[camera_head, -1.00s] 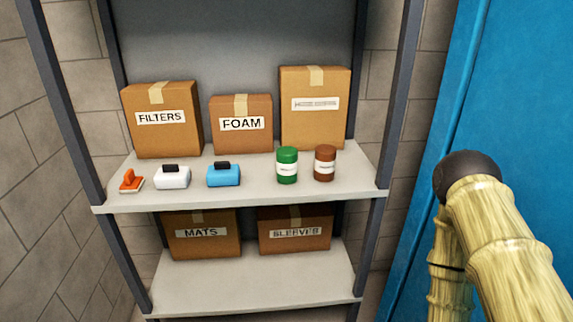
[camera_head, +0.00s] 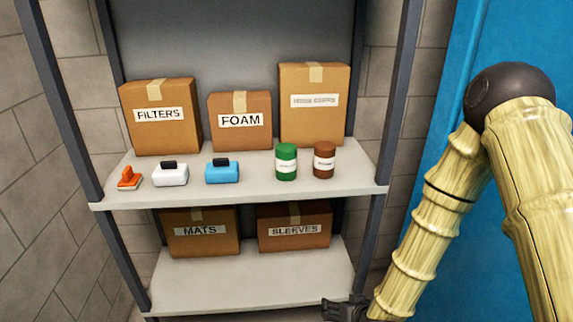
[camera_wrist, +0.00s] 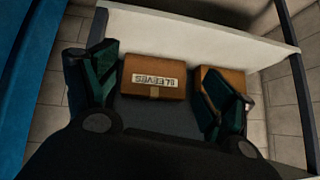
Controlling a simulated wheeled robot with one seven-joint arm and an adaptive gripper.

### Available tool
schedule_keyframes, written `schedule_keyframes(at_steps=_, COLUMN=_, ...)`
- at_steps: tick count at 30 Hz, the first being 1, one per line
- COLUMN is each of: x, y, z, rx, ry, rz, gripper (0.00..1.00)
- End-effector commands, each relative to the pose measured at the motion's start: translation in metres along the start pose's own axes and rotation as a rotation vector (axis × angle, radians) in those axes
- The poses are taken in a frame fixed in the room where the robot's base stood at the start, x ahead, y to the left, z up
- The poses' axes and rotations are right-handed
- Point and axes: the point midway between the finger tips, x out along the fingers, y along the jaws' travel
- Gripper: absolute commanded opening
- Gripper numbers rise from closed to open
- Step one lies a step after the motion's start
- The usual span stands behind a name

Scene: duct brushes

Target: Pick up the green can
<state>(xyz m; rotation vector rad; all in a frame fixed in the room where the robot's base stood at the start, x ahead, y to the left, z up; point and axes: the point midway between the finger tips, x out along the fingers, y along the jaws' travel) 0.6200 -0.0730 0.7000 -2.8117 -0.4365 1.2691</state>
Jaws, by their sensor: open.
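The green can (camera_head: 286,162) stands upright on the upper shelf, with a white label around its middle. A brown can (camera_head: 324,160) stands just to its right, with a small gap between them. My gripper (camera_head: 338,308) shows at the bottom edge of the head view, in front of the lower shelf and well below the green can. In the wrist view my gripper (camera_wrist: 160,102) has its two fingers spread wide with nothing held between them. The green can does not show in the wrist view.
A blue bottle-like item (camera_head: 222,173), a white one (camera_head: 171,175) and an orange brush (camera_head: 129,179) stand left on the upper shelf (camera_head: 240,196). Boxes stand behind. The SLEEVES box (camera_head: 294,228) and MATS box (camera_head: 200,233) are below. Dark posts frame the rack; a blue panel (camera_head: 440,130) is right.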

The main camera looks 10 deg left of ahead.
Motion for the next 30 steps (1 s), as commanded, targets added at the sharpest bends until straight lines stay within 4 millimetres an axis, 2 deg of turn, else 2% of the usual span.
schedule_keyframes(at_steps=1, x=0.002, y=-0.012, z=-0.040, rx=-0.022, ry=0.077, rz=-0.017, gripper=0.83)
schedule_keyframes(at_steps=5, x=-0.006, y=-0.048, z=-0.138, rx=-0.080, ry=0.267, rz=-0.058, gripper=0.83)
schedule_keyframes(at_steps=6, x=-0.012, y=-0.059, z=-0.168, rx=-0.098, ry=0.325, rz=-0.069, gripper=0.83)
schedule_keyframes(at_steps=9, x=-0.032, y=-0.088, z=-0.239, rx=-0.139, ry=0.468, rz=-0.093, gripper=0.83)
schedule_keyframes(at_steps=12, x=-0.057, y=-0.114, z=-0.296, rx=-0.173, ry=0.588, rz=-0.112, gripper=0.83)
schedule_keyframes(at_steps=15, x=-0.079, y=-0.134, z=-0.337, rx=-0.196, ry=0.677, rz=-0.125, gripper=0.83)
schedule_keyframes(at_steps=18, x=-0.093, y=-0.146, z=-0.361, rx=-0.212, ry=0.731, rz=-0.131, gripper=0.83)
schedule_keyframes(at_steps=22, x=-0.101, y=-0.153, z=-0.376, rx=-0.219, ry=0.762, rz=-0.136, gripper=0.83)
schedule_keyframes(at_steps=30, x=-0.078, y=-0.161, z=-0.399, rx=-0.219, ry=0.763, rz=-0.136, gripper=0.83)
